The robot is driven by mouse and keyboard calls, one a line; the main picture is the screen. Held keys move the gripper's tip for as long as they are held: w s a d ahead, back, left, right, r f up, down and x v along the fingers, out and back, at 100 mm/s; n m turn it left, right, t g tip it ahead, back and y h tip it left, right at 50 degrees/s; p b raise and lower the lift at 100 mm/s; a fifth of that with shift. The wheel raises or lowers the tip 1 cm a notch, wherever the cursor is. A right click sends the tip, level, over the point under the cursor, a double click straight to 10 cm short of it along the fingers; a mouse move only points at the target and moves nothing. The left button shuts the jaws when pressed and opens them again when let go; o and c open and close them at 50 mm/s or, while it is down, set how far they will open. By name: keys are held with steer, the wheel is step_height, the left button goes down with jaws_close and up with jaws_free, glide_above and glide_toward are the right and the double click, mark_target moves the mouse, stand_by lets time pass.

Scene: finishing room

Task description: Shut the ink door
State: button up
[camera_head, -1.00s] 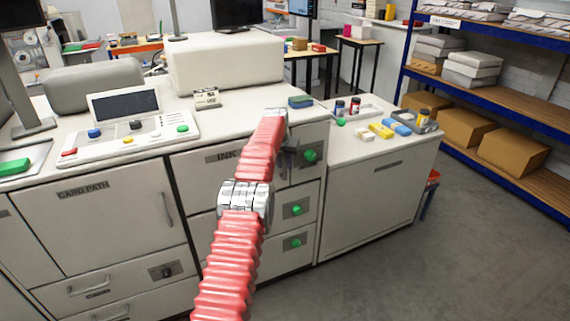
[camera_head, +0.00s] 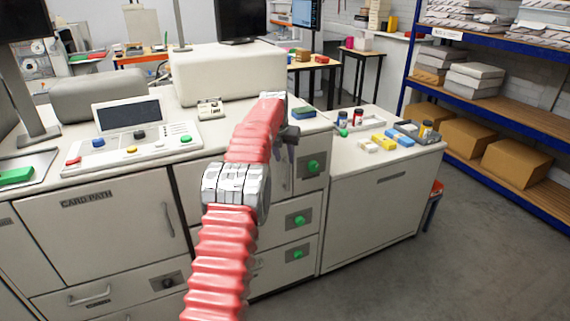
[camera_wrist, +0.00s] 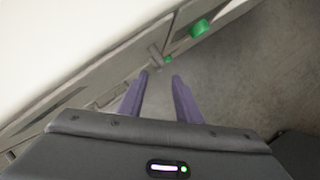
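The ink door (camera_head: 188,190) is a pale panel in the top row of the machine's front, left of a green knob. My red arm crosses in front of it in the head view and hides its label and most of its face. I cannot tell whether it stands ajar. My gripper (camera_head: 290,136) is a dark shape beyond the arm, near the door's upper right, mostly hidden. In the wrist view my gripper (camera_wrist: 161,74) has its two purple fingers apart with nothing between them. A small grey handle-like bar (camera_wrist: 156,56) lies just beyond the fingertips; contact is not clear.
Green knobs (camera_head: 313,166) line the front right of the door. The card path door (camera_head: 100,225) is at left. A side cabinet (camera_head: 375,205) adjoins at right; grey floor (camera_head: 400,285) is clear.

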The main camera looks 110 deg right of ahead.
steer(key=shift+v, duration=1)
steer(key=shift+s, duration=0.1)
